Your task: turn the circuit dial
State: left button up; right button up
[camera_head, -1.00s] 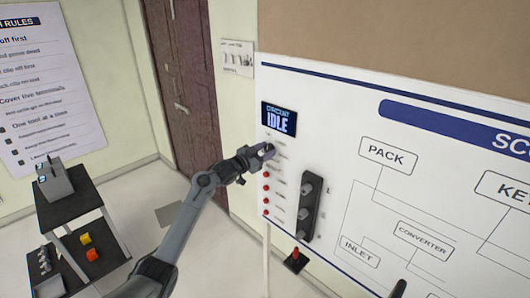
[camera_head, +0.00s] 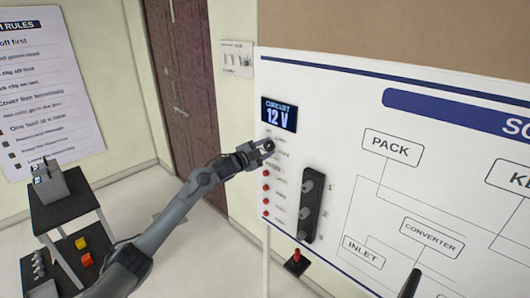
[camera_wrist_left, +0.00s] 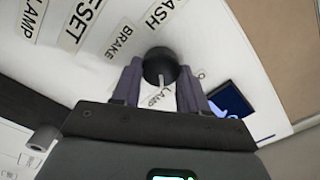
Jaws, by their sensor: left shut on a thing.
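The circuit dial (camera_wrist_left: 160,66) is a round black knob with a pale pointer line on the white panel. In the left wrist view it sits between the two fingers of my left gripper (camera_wrist_left: 160,88), which are shut on it. Labels such as LAMP, BRAKE and RESET show around it. In the head view my left gripper (camera_head: 262,148) is at the panel's left edge, just below the small screen (camera_head: 279,114), which reads CIRCUIT 12 V. The gripper mostly hides the dial there.
Several red buttons (camera_head: 266,187) run down the panel below the dial. A black block with grey knobs (camera_head: 311,204) is to their right. A red-topped switch (camera_head: 296,255) is low down. A dark cart (camera_head: 66,208) with small parts stands at left.

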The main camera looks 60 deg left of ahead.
pick_arm(q)
jog(key=shift+m, duration=0.4)
jog(key=o, duration=1.1)
jog(key=shift+c, duration=0.2)
jog(key=shift+v, duration=0.8)
jog(key=p+v, duration=0.4)
jog(key=v, duration=0.5)
jog(key=shift+s+d, duration=0.1)
jog(key=shift+s, duration=0.05)
